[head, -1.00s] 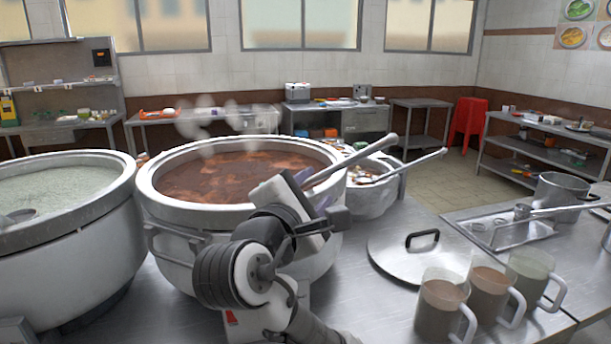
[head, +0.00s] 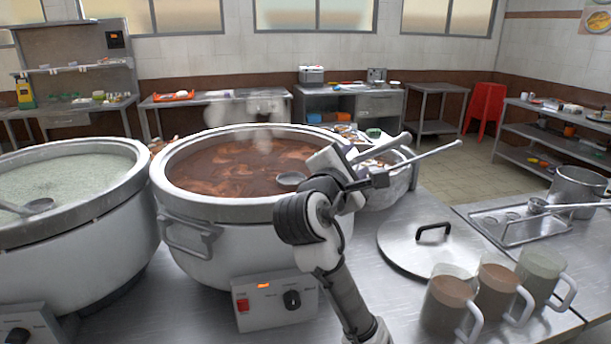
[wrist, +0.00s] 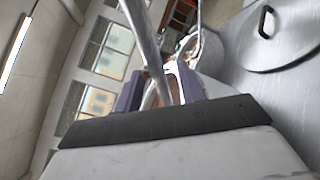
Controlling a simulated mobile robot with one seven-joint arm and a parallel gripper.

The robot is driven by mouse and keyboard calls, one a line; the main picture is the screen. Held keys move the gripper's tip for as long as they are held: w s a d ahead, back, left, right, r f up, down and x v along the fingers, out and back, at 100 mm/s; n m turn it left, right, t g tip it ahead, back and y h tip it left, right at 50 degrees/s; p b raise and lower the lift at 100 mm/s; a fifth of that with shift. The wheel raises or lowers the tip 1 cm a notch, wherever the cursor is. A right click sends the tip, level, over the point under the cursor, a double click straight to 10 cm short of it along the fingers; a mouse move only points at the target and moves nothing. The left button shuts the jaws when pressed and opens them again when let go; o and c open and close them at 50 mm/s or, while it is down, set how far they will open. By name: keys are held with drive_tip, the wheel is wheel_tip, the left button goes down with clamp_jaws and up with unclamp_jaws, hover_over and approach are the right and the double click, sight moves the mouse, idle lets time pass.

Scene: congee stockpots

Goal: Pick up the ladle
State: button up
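A metal ladle has its bowl (head: 290,180) at the near right side of the pot of brown congee (head: 225,170). Its thick grey handle (head: 395,143) slopes up to the right, and its middle is hidden behind my gripper (head: 372,178). In the wrist view the handle (wrist: 150,50) runs down between the two purple fingers of my gripper (wrist: 160,92). The fingers stand apart on either side of the handle, with narrow gaps that show brown behind. I see no clear contact.
A smaller pot (head: 385,190) with another long handle (head: 430,157) stands close behind my gripper. A pot of pale congee (head: 60,175) is at left. A lid (head: 405,250), several filled mugs (head: 450,300) and a tray (head: 530,228) occupy the counter at right.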

drive_tip(key=shift+x, duration=1.45)
clamp_jaws()
